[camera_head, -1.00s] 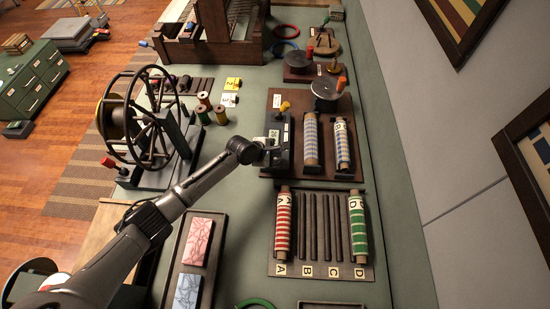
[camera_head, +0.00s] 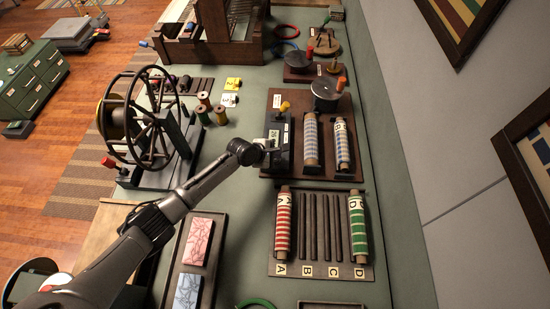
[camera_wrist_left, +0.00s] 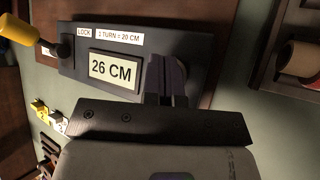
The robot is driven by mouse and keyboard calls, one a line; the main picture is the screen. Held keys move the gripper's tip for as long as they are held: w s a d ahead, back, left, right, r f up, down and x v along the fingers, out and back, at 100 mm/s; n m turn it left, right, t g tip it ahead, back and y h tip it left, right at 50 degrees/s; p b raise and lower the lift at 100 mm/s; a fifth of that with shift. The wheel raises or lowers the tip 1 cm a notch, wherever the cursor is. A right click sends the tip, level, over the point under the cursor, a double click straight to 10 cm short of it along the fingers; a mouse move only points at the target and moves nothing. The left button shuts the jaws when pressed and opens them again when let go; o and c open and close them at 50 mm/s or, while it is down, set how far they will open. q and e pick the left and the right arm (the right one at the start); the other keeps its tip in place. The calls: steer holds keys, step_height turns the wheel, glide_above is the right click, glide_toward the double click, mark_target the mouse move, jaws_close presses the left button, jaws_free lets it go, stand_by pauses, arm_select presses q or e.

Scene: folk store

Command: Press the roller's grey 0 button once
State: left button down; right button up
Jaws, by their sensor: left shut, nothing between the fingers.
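The roller's dark control box (camera_head: 285,148) stands at the left edge of a brown board in the head view. A yellow-knobbed lever (camera_head: 284,106) is at its far end; the knob also shows in the left wrist view (camera_wrist_left: 18,28). There the box carries a display (camera_wrist_left: 114,71) reading 26 CM and the labels LOCK and 1 TURN = 20 CM. My left gripper (camera_head: 270,149) is shut and empty at the box's near left side. Its fingertips (camera_wrist_left: 165,62) overlap the box right of the display; I cannot tell whether they touch. The grey 0 button is not visible, perhaps hidden by the fingers.
Two blue-striped cloth rolls (camera_head: 311,140) and a round metal disc (camera_head: 327,88) sit right of the box. A rack (camera_head: 320,272) with red and green rolls lies nearer. A spoked wheel (camera_head: 140,118) stands left, with thread spools (camera_head: 204,99) between.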

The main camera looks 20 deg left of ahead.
arm_select(q)
steer(key=shift+f, duration=0.15)
stand_by(0.3)
steer(key=shift+f, duration=0.35)
steer(key=shift+r, duration=0.1)
stand_by(0.6)
steer(key=shift+r+p, duration=0.8)
steer(key=shift+p, duration=0.25)
steer(key=shift+r+p, duration=0.7)
steer(key=shift+p, duration=0.1)
step_height(320, 180, up, 4)
steer(key=p, duration=0.4)
steer(key=shift+f, duration=0.15)
